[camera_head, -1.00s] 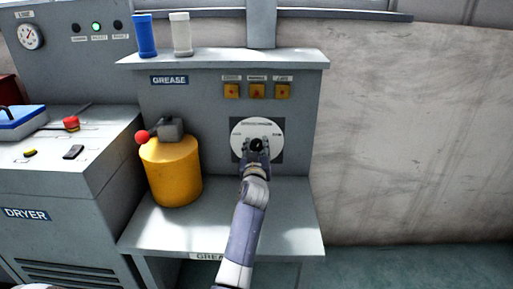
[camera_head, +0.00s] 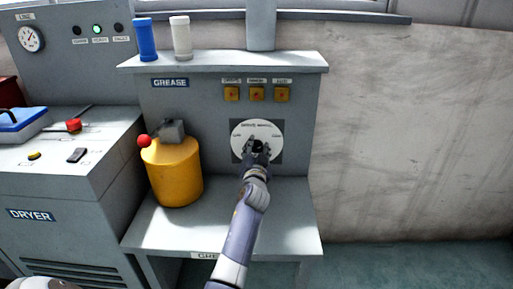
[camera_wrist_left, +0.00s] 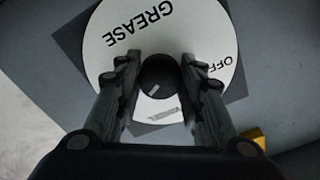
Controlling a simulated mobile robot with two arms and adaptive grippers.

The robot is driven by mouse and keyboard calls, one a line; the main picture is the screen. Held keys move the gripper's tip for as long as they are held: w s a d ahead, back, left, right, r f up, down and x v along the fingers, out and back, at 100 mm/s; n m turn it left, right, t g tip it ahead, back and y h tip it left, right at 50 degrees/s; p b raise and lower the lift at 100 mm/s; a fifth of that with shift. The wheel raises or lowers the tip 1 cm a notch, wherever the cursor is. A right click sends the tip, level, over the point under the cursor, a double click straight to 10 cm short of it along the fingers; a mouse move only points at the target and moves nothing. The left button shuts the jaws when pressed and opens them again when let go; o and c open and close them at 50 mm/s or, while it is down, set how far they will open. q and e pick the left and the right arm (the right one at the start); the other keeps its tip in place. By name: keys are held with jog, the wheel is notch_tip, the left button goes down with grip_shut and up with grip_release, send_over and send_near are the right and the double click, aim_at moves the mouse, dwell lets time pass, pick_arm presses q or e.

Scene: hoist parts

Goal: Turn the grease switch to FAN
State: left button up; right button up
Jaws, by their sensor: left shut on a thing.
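The grease switch is a round white dial plate (camera_head: 243,129) on a dark square backing, with a black knob (camera_wrist_left: 159,78) at its centre. In the left wrist view the dial appears upside down, with "GREASE" and "OFF" readable. A small light mark shows on the knob; FAN cannot be read, and the fingers cover part of the dial. My left gripper (camera_head: 259,148) is shut on the knob, one finger on each side; it also shows in the left wrist view (camera_wrist_left: 158,68). My right gripper is not in view.
Several orange switches (camera_head: 256,94) sit above the dial. A yellow canister (camera_head: 174,174) with a red ball handle stands left on the grey shelf (camera_head: 225,236). Blue (camera_head: 147,40) and white (camera_head: 181,38) cylinders stand on the top ledge. The dryer cabinet (camera_head: 60,185) is further left.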

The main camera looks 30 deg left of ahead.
pick_arm(q)
jog(key=shift+m, duration=0.4)
jog(key=o, duration=1.1)
jog(key=shift+c, duration=0.2)
jog(key=v, duration=1.2)
